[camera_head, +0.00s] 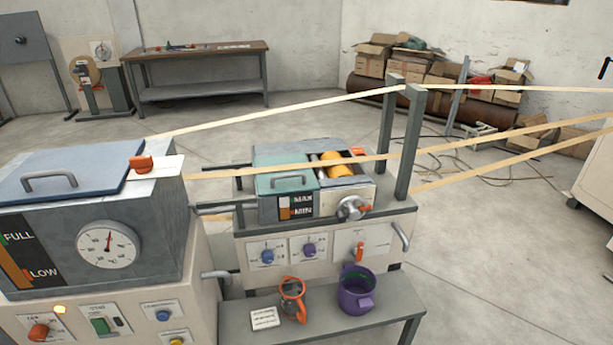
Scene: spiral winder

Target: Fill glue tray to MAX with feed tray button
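The glue tray (268,207) stands on a bench in the middle, with a teal lid and an open right part holding a yellow roller (337,165). Its front gauge (285,207) is marked MAX and MIN and has an orange strip; the exact level is too small to tell. The left tank (150,225) has a FULL/LOW gauge (17,256) and a dial. Its lower panel carries a blue button (163,316), a yellow button (176,341), a green switch (100,325) and an orange knob (38,332). The button labels are unreadable. Neither gripper shows.
The bench panel has a blue knob (267,256), a purple knob (309,250) and an orange lever (360,250). An orange jug (292,297) and a purple pot (355,291) stand on the lower shelf. Paper strips cross above the tray beside grey posts (408,145).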

